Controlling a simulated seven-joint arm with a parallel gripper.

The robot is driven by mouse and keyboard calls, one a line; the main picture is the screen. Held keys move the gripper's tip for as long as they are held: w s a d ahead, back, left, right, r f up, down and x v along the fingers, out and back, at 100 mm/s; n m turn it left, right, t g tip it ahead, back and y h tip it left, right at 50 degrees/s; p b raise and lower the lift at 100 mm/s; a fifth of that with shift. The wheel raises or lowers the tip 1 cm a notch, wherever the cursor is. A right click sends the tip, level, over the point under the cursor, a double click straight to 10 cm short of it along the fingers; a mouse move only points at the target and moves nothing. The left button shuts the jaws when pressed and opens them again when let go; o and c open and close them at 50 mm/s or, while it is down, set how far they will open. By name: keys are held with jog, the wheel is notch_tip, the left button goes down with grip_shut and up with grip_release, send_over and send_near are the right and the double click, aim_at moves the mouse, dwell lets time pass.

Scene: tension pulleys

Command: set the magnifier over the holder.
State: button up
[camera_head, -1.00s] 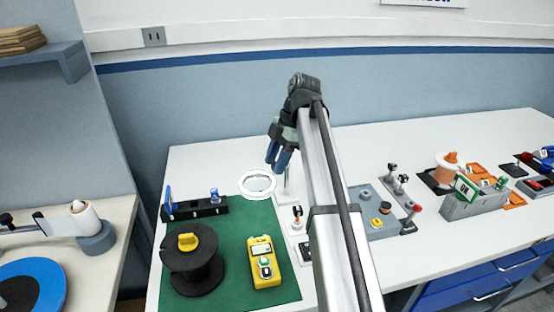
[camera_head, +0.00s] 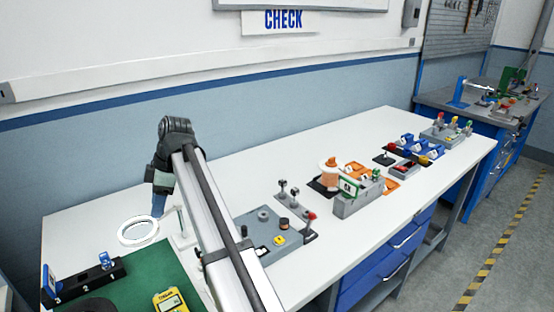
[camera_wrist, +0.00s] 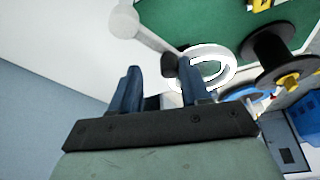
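The magnifier (camera_head: 138,230) is a white ring with a clear middle, at the left over the back of the green mat. It also shows in the wrist view (camera_wrist: 232,67), right of my fingers, with a pale arm (camera_wrist: 148,36) and a dark joint running to it. My gripper (camera_head: 158,208) is just behind and right of the ring. In the wrist view my gripper (camera_wrist: 160,84) has its two blue fingers apart, the dark joint showing beyond the gap. A black block (camera_head: 85,284) with blue pieces stands front left; I cannot tell whether it is the holder.
The green mat (camera_head: 152,262) carries a yellow meter (camera_head: 170,300) and a black spool (camera_wrist: 272,55). Right of my arm are a grey plate (camera_head: 268,235), a grey box with an orange spool (camera_head: 328,173) and several small fixtures. The table behind them is clear.

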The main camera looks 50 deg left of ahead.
jog(key=w+d+r+m, duration=0.1)
jog(key=w+r, duration=0.2)
jog(key=r, duration=0.3)
jog(key=w+d+r, duration=0.1)
jog(key=w+r, duration=0.2)
jog(key=r, duration=0.4)
jog(key=w+d+f+m+y, duration=0.1)
jog(key=w+d+f+m, duration=0.1)
jog(key=w, duration=0.6)
jog(key=w+d+f+m+y, duration=0.1)
jog(key=w+d+f+m, duration=0.1)
jog(key=w, duration=0.7)
jog(key=w+d+f+m+y, duration=0.1)
jog(key=w+d+f+m, duration=0.1)
jog(key=w, duration=0.7)
jog(key=shift+d+f+t, duration=0.3)
jog(key=shift+d+f, duration=0.1)
jog(key=shift+f, duration=0.2)
jog(key=shift+w, duration=0.1)
